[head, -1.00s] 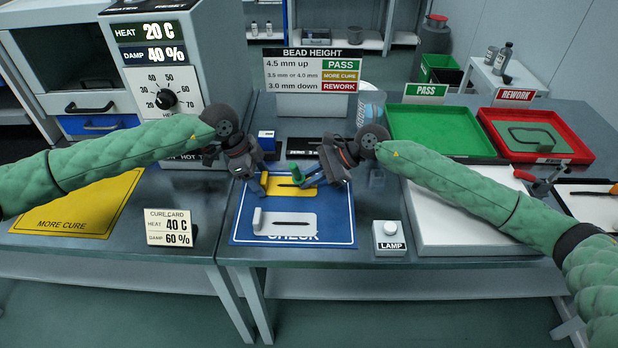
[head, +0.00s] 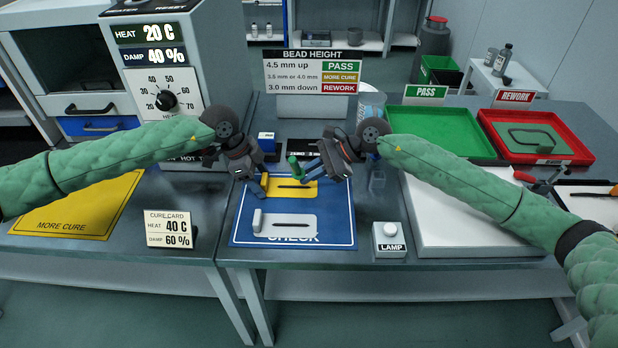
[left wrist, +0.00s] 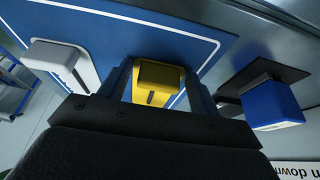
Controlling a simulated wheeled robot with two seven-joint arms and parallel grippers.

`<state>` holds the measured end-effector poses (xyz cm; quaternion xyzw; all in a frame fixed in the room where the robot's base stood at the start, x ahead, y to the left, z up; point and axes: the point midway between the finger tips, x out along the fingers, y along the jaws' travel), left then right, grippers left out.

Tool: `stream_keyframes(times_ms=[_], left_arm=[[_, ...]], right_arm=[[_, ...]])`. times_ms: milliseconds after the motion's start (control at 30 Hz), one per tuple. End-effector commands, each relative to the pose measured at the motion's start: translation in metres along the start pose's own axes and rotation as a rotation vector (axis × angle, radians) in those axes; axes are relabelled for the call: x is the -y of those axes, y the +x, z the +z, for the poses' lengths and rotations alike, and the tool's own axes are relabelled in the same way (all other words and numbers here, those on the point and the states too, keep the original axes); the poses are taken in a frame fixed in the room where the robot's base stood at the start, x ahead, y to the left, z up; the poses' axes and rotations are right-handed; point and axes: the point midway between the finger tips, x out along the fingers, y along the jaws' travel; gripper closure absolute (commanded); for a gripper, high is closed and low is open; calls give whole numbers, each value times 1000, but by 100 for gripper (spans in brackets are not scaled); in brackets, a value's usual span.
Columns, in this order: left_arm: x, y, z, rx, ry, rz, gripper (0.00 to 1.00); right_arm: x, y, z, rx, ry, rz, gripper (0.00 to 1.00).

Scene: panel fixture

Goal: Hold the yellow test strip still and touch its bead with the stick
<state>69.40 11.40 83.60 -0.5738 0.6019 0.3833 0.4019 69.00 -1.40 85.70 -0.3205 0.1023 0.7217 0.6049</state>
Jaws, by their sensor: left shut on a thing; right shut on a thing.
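The yellow test strip (head: 309,190) lies on the blue CHECK mat (head: 343,232), with a dark bead (head: 293,186) along its top. My left gripper (head: 261,186) is shut on the strip's raised yellow end block; in the left wrist view the block (left wrist: 160,76) sits between the two fingers. My right gripper (head: 318,172) is shut on the green stick (head: 293,168), just above the strip's far side. The stick's lower end is close to the bead; I cannot tell whether they touch.
A white strip (head: 305,219) with a dark bead lies nearer on the mat. A blue block (head: 266,140) stands behind the grippers. The LAMP button box (head: 389,240) is right of the mat. Green PASS (head: 440,130) and red REWORK (head: 590,157) trays stand at the back right.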

Motion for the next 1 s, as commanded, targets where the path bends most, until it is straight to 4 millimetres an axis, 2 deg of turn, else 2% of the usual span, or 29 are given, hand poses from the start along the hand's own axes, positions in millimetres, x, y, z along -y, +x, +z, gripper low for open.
stream_keyframes(times_ms=[600,1000], left_arm=[[0,0,0,1,-1,0,62],[0,0,1,1,-1,0,62]], right_arm=[[10,-24,32,1,-1,-1,100],[11,-26,34,1,0,-2,100]])
